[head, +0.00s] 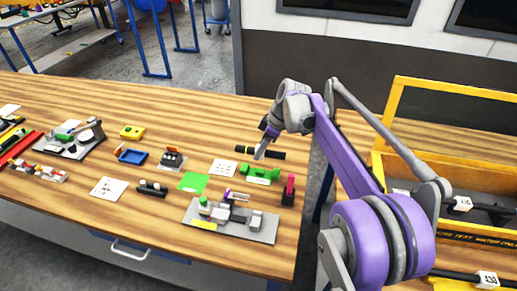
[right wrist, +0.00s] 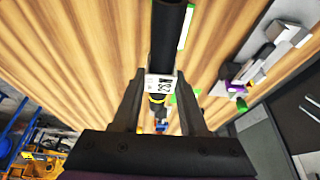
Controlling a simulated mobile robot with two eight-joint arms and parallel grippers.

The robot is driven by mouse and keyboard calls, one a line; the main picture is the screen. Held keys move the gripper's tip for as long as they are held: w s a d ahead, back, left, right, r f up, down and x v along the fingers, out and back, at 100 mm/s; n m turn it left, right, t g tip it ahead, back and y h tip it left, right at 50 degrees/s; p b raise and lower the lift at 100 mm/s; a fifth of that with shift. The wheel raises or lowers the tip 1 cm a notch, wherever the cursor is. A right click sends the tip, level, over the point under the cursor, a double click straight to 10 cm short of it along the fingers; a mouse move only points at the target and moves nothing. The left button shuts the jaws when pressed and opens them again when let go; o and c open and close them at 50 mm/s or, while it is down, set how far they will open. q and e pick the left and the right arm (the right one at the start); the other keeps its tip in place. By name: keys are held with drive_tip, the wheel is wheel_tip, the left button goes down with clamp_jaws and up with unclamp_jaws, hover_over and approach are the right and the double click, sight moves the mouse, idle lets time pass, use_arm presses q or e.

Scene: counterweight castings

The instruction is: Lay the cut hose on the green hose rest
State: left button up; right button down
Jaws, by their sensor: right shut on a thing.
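The cut hose (head: 276,155) is a short black tube with a pale label and a yellow band near its middle. My right gripper (head: 260,151) is shut around it at the label. In the right wrist view the hose (right wrist: 168,30) runs between the two fingers, with the label and yellow band at the grip. The green hose rest (head: 261,175) stands on the wooden bench, just nearer than the hose in the head view. The hose appears apart from the rest; its exact height over the bench is hard to tell. My left gripper is not in view.
Near the rest are a white card (head: 223,168), a green square (head: 193,182), a pink-and-black stand (head: 289,188) and a grey fixture plate (head: 262,232). A wooden crate with yellow edges (head: 455,92) stands at the right. The bench behind the hose is clear.

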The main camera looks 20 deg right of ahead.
drive_tip(key=shift+f+b, duration=1.25)
drive_tip(key=shift+f, duration=1.55)
drive_tip(key=shift+p, duration=0.35)
drive_tip(key=shift+f+b, duration=0.35)
drive_tip(key=shift+f, duration=0.35)
drive_tip(key=shift+c, duration=1.8)
unclamp_jaws()
